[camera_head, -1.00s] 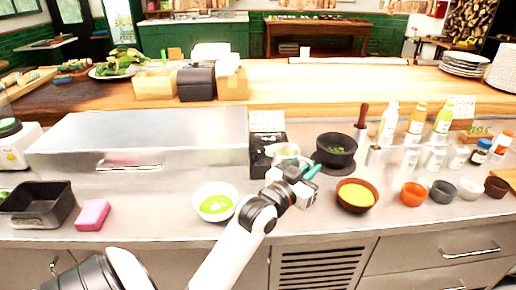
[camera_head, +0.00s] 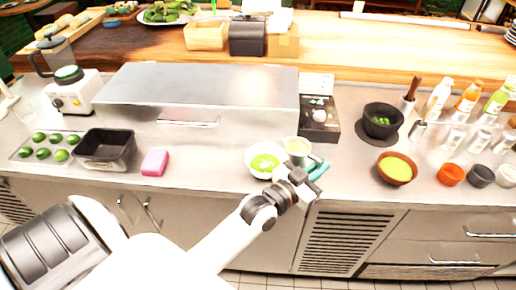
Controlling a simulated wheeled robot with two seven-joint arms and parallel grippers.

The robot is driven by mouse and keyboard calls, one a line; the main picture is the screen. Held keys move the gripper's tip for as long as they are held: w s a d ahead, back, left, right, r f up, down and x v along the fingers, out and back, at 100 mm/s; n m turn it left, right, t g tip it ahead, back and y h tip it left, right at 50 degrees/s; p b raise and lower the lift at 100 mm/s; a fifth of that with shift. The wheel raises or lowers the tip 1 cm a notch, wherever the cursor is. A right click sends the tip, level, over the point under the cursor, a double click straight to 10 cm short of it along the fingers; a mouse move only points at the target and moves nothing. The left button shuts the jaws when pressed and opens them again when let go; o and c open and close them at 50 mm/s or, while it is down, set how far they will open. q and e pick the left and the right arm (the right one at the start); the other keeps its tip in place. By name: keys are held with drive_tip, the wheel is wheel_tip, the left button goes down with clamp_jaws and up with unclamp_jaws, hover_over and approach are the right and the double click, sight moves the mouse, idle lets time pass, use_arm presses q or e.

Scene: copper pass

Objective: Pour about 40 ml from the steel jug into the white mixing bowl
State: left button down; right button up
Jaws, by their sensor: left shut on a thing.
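The white mixing bowl (camera_head: 251,172) stands on the steel counter near its front edge, with bright green contents inside. My left gripper (camera_head: 311,176) is shut on the teal handle of the steel jug (camera_head: 297,147), just right of the bowl. The jug looks about upright, with pale yellowish contents at its mouth. It overlaps the bowl's right rim in the picture; I cannot tell how high it is held. My gripper hides part of the jug's lower side. My right gripper is not in view.
A black scale (camera_head: 320,128) stands behind the jug. A black mortar (camera_head: 381,122) and a brown bowl (camera_head: 397,168) with yellow contents stand to the right. A pink sponge (camera_head: 154,163) and a black tin (camera_head: 105,150) lie left.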

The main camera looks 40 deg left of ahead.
sight(310, 155)
use_arm(q)
drive_tip(key=shift+r, duration=0.1)
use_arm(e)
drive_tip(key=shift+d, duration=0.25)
